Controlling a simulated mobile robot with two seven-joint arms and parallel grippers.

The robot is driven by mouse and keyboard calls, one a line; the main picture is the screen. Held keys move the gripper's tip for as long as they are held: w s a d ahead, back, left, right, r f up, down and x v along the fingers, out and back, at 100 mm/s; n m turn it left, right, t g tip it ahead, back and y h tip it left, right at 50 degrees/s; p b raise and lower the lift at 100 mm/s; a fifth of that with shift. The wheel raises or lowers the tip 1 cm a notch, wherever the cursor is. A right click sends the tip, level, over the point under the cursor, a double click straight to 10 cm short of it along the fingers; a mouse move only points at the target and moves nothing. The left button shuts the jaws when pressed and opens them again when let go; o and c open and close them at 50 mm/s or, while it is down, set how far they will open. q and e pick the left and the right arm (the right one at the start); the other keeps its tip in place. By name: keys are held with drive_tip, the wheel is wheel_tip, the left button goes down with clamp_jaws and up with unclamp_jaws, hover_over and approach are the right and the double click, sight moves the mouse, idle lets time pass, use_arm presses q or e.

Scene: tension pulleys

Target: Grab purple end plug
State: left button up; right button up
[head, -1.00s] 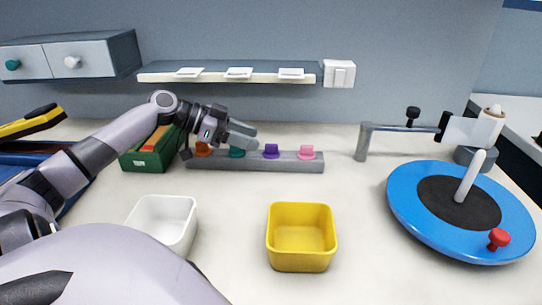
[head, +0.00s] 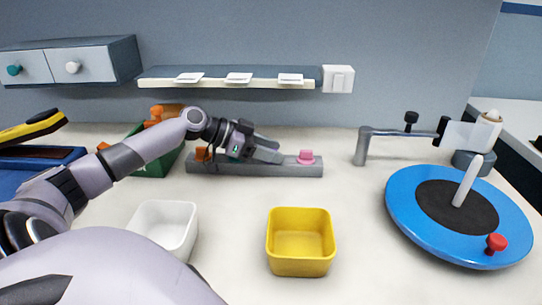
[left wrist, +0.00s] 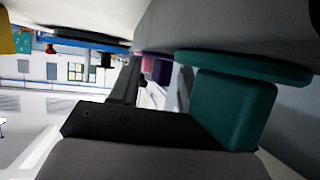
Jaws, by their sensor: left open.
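My left gripper (head: 272,150) is open in the head view, low over the grey rail (head: 255,171) at the back of the table, with its fingers pointing right. The purple end plug is hidden behind the gripper in the head view. In the left wrist view it shows as a small purple piece (left wrist: 158,70) beyond the large teal plug (left wrist: 235,105), near the fingers. Contact cannot be told. The pink plug (head: 306,157) stands on the rail to the right of the fingertips. My right gripper is not in view.
A shelf (head: 215,82) with white plates hangs above the rail. A green box (head: 152,168) with orange parts is left of it. A white bin (head: 165,209) and a yellow bin (head: 300,264) stand in front. A blue turntable (head: 415,222) is at right.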

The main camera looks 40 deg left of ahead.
use_arm(q)
drive_tip(key=shift+w+d, duration=0.1)
drive_tip(key=shift+w, duration=0.05)
drive_tip(key=shift+f, duration=0.1)
drive_tip(key=shift+c, duration=0.3)
clamp_jaws()
